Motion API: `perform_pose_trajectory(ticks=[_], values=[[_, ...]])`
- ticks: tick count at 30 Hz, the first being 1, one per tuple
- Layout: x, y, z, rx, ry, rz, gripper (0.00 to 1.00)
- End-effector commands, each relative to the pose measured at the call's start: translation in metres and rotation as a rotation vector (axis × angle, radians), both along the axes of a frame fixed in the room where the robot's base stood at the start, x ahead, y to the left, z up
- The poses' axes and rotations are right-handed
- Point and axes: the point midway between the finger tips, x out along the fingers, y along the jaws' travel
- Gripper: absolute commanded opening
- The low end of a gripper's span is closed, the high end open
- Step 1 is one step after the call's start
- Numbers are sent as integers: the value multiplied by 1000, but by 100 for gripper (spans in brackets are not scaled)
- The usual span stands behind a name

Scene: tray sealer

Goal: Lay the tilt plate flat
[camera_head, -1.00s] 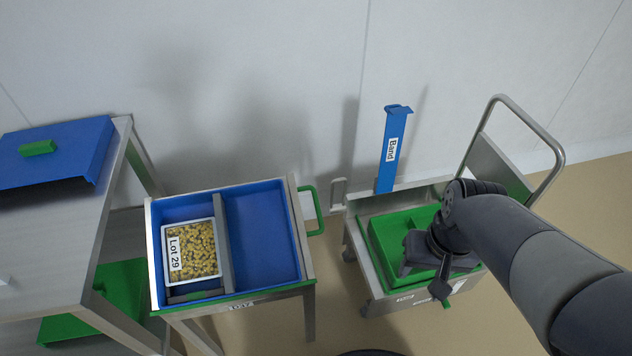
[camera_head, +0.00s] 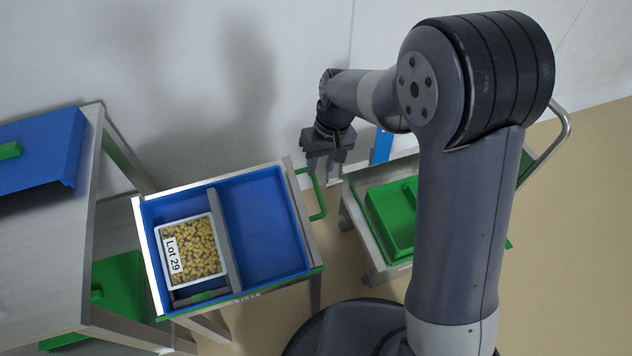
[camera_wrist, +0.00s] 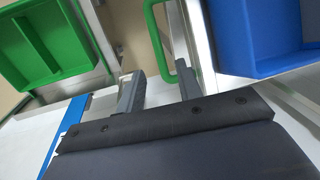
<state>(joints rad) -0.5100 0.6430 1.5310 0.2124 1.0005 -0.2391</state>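The tilt plate seems to be the metal-framed stand top (camera_head: 307,235) holding a blue tray; a small label on its front edge is hard to read. I cannot tell its exact tilt. A green loop handle (camera_head: 319,196) sticks out from its right side, and shows in the wrist view (camera_wrist: 152,32). My gripper (camera_head: 325,178) is above and close to this handle, near the wall. In the wrist view, its two fingers (camera_wrist: 160,90) are apart with nothing between them; the handle lies beyond them, without visible contact.
A white box of yellow pieces marked Lot 29 (camera_head: 191,249) sits in the blue tray's left part, beside a grey divider (camera_head: 224,240). A cart with a green tray (camera_head: 392,215) stands right, partly behind my arm. A blue upright strip (camera_head: 381,147) and left metal table (camera_head: 60,225) are close.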

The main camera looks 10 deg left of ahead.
Motion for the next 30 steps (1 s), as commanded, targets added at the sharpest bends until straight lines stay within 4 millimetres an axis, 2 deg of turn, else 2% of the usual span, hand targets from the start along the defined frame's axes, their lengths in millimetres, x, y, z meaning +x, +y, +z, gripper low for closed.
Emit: perform_pose_trajectory(ticks=[1,6,12,17,24,30], values=[[-2,1,-14,-2,5,1,34],[-5,6,-45,-2,3,0,34],[-7,10,-69,-1,1,-1,34],[-8,11,-76,0,0,-1,34],[-8,11,-76,0,-1,-1,34],[-8,11,-76,0,-1,-1,18]])
